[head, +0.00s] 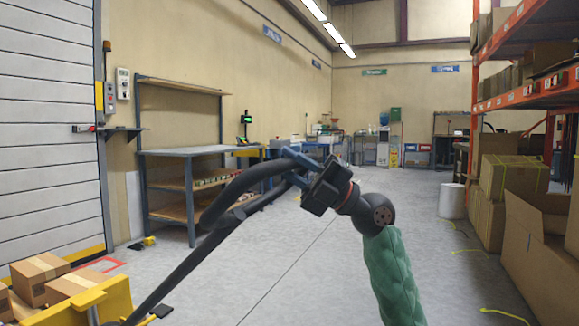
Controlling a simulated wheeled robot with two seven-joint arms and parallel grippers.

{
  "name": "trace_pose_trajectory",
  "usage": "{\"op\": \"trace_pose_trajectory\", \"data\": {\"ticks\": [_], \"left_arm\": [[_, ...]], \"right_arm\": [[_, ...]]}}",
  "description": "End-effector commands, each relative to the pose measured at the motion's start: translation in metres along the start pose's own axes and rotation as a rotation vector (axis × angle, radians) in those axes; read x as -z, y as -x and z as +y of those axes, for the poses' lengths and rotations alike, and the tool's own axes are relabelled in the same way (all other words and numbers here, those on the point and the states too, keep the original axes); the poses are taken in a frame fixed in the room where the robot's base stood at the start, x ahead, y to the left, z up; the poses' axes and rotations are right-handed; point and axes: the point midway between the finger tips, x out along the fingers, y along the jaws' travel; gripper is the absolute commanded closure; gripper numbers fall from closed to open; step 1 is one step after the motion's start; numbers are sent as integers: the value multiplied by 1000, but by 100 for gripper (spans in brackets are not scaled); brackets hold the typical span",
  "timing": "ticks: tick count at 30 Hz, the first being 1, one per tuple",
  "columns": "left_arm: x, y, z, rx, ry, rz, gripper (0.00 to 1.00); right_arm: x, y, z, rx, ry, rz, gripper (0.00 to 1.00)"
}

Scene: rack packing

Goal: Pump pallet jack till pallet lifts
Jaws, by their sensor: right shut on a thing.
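The pallet jack's black handle (240,189) rises from the lower left and ends in a loop near the middle of the view. My right gripper (290,166), with blue fingers on a green-sleeved arm, is shut on the right end of the loop. The handle is tilted toward the right. A yellow part (92,304), seemingly the jack's body, shows at the lower left. Cardboard boxes (38,275) sit behind it. The pallet under them, the forks and the jack's wheels are hidden or out of frame. My left gripper is not in view.
A shelved workbench (184,152) stands along the left wall, beside a roller door (45,120). An orange rack (530,35) and large cartons (535,240) line the right side. A white cylinder (452,200) stands near them. The middle floor is clear.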

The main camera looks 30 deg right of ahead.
Motion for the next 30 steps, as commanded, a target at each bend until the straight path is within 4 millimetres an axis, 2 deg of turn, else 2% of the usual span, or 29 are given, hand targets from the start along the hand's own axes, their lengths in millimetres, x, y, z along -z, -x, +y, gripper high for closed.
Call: {"op": "trace_pose_trajectory", "data": {"ticks": [7,8,10,11,22,30], "left_arm": [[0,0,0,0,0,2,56],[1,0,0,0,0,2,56],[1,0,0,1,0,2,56],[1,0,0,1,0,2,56],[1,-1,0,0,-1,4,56],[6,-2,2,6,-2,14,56]], "right_arm": [[0,0,-1,1,-1,1,100],[0,0,-1,1,-1,1,71],[0,0,-1,1,-1,0,57],[0,0,0,1,-1,0,55],[0,4,0,0,-2,-1,55],[0,38,0,0,-3,-2,55]]}}
